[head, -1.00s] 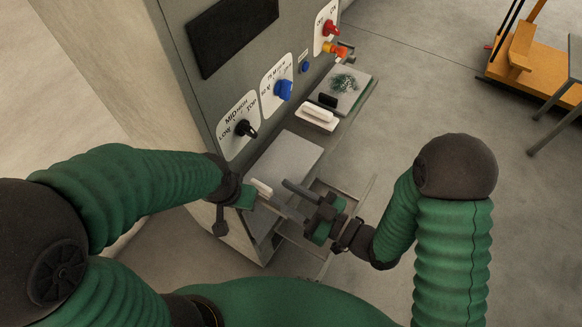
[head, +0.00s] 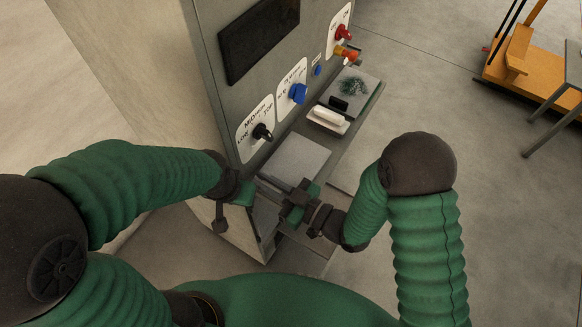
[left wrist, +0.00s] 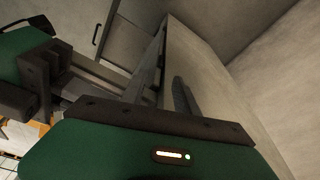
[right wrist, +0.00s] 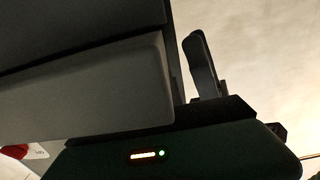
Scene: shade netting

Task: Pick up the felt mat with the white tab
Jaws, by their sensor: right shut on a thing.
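The grey felt mat (head: 300,155) lies flat on the machine's shelf in the head view, below the black dial. Its white tab is hidden now behind my right gripper's fingers. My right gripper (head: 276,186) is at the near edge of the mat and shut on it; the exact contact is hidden. In the right wrist view one dark finger (right wrist: 203,65) shows beside a large grey surface. My left gripper (head: 242,190) is just left of the mat's near edge. Its fingers (left wrist: 165,92) stand apart in the left wrist view, with nothing seen between them.
A white block (head: 327,120), a black block (head: 339,103) and a plate with a green tuft (head: 353,84) sit farther along the shelf. The machine's dials, black screen (head: 258,38) and red knob (head: 343,32) rise behind.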

